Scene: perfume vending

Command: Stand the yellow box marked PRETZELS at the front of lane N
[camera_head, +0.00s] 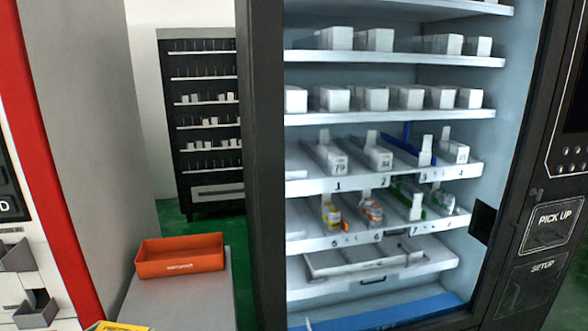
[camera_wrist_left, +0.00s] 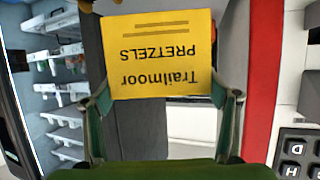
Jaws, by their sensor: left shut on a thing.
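The yellow box (camera_wrist_left: 160,55) marked Trailmoor PRETZELS is between the fingers of my left gripper (camera_wrist_left: 161,92), which is shut on it. Its lettering appears upside down in the left wrist view. In the head view only a yellow edge (camera_head: 118,327) shows at the bottom left, and the gripper itself is out of that picture. The open vending machine has numbered lanes: a shelf (camera_head: 400,178) labelled 1 to 4 and a lower shelf (camera_head: 350,240) with labels from 5. I see no label N. My right gripper is not in view.
An orange bin (camera_head: 180,262) stands on a grey surface (camera_head: 190,300) left of the machine. A dark frame post (camera_head: 262,160) separates it from the shelves. A white drawer (camera_head: 375,270) sits below the lanes. The pick-up panel (camera_head: 553,222) is at the right.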

